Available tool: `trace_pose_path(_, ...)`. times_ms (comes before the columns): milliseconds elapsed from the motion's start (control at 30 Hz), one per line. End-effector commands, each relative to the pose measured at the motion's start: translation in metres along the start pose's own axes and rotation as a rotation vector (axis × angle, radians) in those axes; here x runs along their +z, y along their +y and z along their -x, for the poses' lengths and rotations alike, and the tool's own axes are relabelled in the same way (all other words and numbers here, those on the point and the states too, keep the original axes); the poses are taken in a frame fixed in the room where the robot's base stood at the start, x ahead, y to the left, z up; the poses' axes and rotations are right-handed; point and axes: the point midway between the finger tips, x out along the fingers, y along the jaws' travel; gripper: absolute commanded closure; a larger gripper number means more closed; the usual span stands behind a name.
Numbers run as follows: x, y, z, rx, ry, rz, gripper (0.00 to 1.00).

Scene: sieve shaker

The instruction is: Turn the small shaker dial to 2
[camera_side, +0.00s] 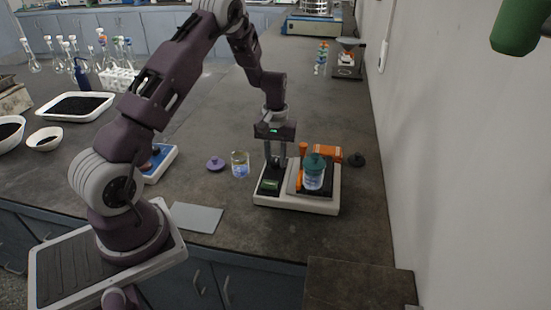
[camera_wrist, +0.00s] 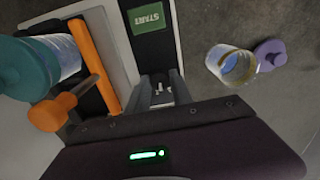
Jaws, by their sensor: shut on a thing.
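The small shaker (camera_side: 322,206) has a white base, a dark front panel and a green START screen (camera_wrist: 148,17), and stands on the bench right of centre. An upright jar with a teal lid (camera_side: 314,161) rests on its platform beside an orange clamp bar (camera_wrist: 95,65). My gripper (camera_side: 272,176) points down at the shaker's panel, left of the jar. In the wrist view my gripper (camera_wrist: 160,90) is shut on the small dial, near the START screen. The fingers hide most of the dial, and its number marks cannot be read.
An open glass jar (camera_side: 240,165) and a purple lid (camera_side: 215,164) lie left of the shaker. A grey sheet (camera_side: 196,217) lies in front. The wall is at right.

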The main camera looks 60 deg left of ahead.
Motion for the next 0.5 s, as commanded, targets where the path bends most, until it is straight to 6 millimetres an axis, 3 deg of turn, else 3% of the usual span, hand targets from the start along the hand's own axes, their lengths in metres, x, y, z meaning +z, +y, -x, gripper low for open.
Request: trace_pose_path(500, -0.0003, 0.0008, 0.0011, 0.002, 0.001, -0.224, 1.00)
